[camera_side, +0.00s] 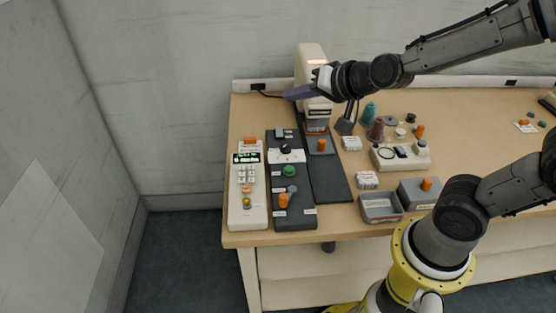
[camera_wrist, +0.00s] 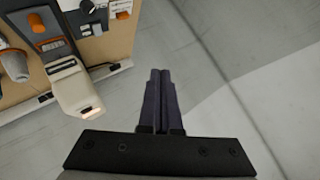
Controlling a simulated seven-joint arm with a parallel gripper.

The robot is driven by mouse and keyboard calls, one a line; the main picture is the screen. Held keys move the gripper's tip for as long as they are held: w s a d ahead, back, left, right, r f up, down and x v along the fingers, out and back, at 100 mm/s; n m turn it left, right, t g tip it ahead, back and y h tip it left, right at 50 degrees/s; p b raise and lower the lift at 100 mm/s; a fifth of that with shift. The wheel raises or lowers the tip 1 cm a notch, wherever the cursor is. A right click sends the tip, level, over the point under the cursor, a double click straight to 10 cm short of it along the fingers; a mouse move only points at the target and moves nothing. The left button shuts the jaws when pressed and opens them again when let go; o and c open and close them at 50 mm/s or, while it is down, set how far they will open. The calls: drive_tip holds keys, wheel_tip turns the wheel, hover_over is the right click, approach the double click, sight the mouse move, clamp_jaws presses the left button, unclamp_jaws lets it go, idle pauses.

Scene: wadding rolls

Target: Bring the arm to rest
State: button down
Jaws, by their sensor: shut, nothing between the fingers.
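My gripper (camera_side: 291,95) is at the back left of the table in the side view, high up in front of the upper part of a cream machine (camera_side: 309,56). Its dark fingers point left. In the wrist view my gripper (camera_wrist: 160,73) has its two fingers together with nothing between them, over bare grey wall or floor. The cream machine (camera_wrist: 80,91) also shows in the wrist view, to the left of the fingers and apart from them in the picture. My forearm runs from the gripper to the upper right.
A cream keypad panel (camera_side: 236,205) and a dark control panel (camera_side: 297,220) lie at the table's left. A grey tray (camera_side: 381,218), a cream box with a dial (camera_side: 415,163) and several spools stand to the right. Bare table (camera_side: 470,115) lies at the back right.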

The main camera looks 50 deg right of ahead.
drive_tip(key=s+a+r+n+g+y, duration=0.1)
drive_tip(key=s+r+n, duration=0.4)
drive_tip(key=s, duration=0.6)
drive_tip(key=s+d+f+n+g, duration=0.1)
drive_tip(key=s+f+n+g, duration=0.3)
drive_tip(key=s, duration=0.6)
drive_tip(key=shift+f+g+h, duration=0.4)
drive_tip(key=shift+f+g, duration=0.1)
drive_tip(key=shift+f, duration=0.1)
